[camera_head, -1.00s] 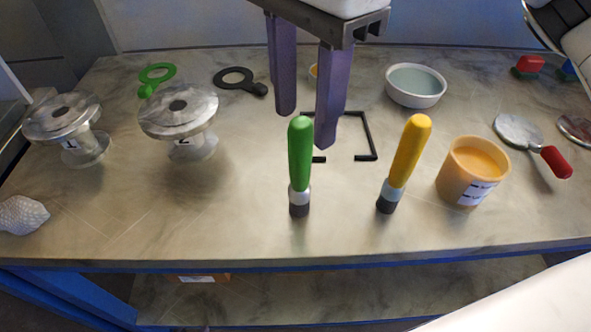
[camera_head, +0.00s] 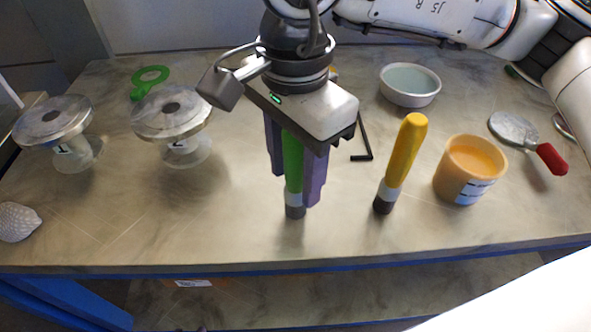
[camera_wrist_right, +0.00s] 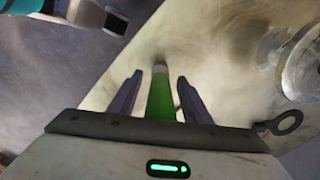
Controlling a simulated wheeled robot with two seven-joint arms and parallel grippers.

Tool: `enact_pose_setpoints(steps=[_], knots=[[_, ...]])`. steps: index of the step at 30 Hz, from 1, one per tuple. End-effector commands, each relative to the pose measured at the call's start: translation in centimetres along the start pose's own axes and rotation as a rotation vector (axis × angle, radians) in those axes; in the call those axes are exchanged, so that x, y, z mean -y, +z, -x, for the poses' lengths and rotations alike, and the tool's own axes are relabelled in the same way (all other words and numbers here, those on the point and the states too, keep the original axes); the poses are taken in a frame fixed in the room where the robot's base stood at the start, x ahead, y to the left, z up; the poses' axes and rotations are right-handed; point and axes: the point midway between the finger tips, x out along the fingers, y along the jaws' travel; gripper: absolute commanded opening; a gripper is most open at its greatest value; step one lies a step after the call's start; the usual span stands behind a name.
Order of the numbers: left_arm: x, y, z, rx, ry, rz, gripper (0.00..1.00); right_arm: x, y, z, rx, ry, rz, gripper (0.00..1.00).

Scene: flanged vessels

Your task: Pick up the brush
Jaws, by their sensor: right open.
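A green-handled brush (camera_head: 294,165) stands upright on the table, with a white band and dark tip at its lower end. My right gripper (camera_head: 296,190) is lowered over it, with its purple fingers on either side of the green handle. In the right wrist view the brush (camera_wrist_right: 161,100) lies between the two open fingers (camera_wrist_right: 158,95), with a visible gap to each. The gripper body hides the top of the handle in the head view. A second, yellow-handled brush (camera_head: 402,160) stands to the right. My left gripper is not in view.
An orange cup (camera_head: 468,172) stands right of the yellow brush, with a red-handled disc tool (camera_head: 530,140) beyond it. A white bowl (camera_head: 410,84) is behind. Two flanged vessels (camera_head: 172,125) (camera_head: 58,130) stand at left. The table front (camera_head: 240,240) is clear.

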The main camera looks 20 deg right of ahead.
Motion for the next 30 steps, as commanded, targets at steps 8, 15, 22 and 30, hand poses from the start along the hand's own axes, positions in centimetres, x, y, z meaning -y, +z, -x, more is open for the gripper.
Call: enact_pose_setpoints(steps=[8, 15, 22, 30], knots=[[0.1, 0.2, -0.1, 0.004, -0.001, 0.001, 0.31, 0.0, 0.0, 0.0, 0.000, 0.000, 0.000, 0.26], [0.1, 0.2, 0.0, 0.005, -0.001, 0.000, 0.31, 0.0, 0.0, 0.0, 0.000, 0.000, 0.000, 0.00], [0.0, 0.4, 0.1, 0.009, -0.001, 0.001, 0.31, 0.1, 0.0, 0.7, -0.001, -0.003, 0.000, 0.00], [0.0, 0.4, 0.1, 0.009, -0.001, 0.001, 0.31, 0.1, 0.0, 5.7, 0.001, -0.004, -0.001, 0.00]])
